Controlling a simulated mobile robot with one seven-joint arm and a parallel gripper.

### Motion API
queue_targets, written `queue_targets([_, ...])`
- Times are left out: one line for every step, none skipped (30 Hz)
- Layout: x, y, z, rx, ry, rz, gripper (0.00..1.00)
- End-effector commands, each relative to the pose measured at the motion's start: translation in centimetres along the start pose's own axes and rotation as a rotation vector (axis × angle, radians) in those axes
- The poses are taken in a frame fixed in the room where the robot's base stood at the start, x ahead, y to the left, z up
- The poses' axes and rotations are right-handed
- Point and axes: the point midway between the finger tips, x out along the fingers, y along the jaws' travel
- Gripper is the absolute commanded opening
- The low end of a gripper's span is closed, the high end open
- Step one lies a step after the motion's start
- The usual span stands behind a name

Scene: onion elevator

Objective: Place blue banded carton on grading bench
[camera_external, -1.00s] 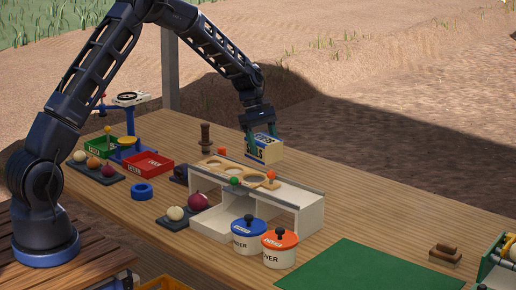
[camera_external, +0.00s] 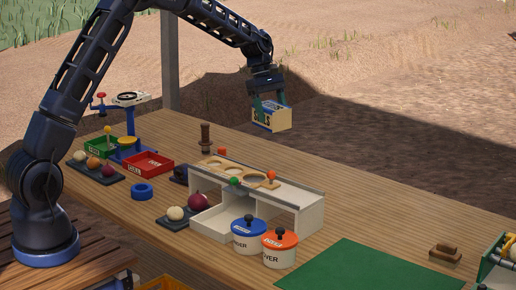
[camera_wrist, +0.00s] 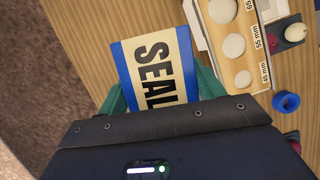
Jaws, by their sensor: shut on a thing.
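The blue banded carton (camera_external: 271,117) is a cream box with blue edges and dark lettering. My gripper (camera_external: 268,104) is shut on it and holds it in the air above the far side of the wooden grading bench (camera_external: 390,205). In the wrist view the carton (camera_wrist: 158,65) shows its lettered face between the green fingers of my gripper (camera_wrist: 160,92). The carton looks slightly tilted in the outside view. Its far side is hidden.
A white sizing stand (camera_external: 312,215) with round holes is on the bench. A blue-lidded pot (camera_external: 249,238) and an orange-lidded pot (camera_external: 280,250) stand before it. A green mat (camera_external: 370,268) lies bare at the front right.

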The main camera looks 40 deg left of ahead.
Motion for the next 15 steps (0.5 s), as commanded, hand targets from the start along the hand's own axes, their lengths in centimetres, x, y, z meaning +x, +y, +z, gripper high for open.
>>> queue_targets([0.8,0.1,2.0,0.024,-0.001,-0.009,0.35])
queue_targets([1.3,0.1,3.2,0.036,-0.001,-0.014,0.35])
queue_targets([1.9,0.1,4.7,0.053,0.0,-0.021,0.35])
queue_targets([2.5,0.0,6.0,0.067,0.0,-0.027,0.35])
queue_targets([3.0,0.0,7.2,0.08,0.0,-0.033,0.35])
queue_targets([3.6,-0.1,8.8,0.099,0.0,-0.04,0.35])
queue_targets([4.2,-0.2,10.1,0.113,0.0,-0.046,0.35])
queue_targets([4.7,-0.4,11.2,0.127,0.0,-0.052,0.35])
queue_targets([5.3,-0.6,12.9,0.146,0.0,-0.06,0.35])
queue_targets([5.8,-0.8,14.1,0.159,0.0,-0.065,0.35])
queue_targets([6.3,-1.0,15.3,0.173,0.0,-0.071,0.35])
queue_targets([7.0,-1.3,16.9,0.191,0.001,-0.079,0.35])
queue_targets([7.5,-1.6,18.1,0.204,0.001,-0.085,0.35])
queue_targets([8.0,-1.9,19.3,0.217,0.001,-0.09,0.35])
queue_targets([8.6,-2.3,20.9,0.236,0.001,-0.098,0.35])
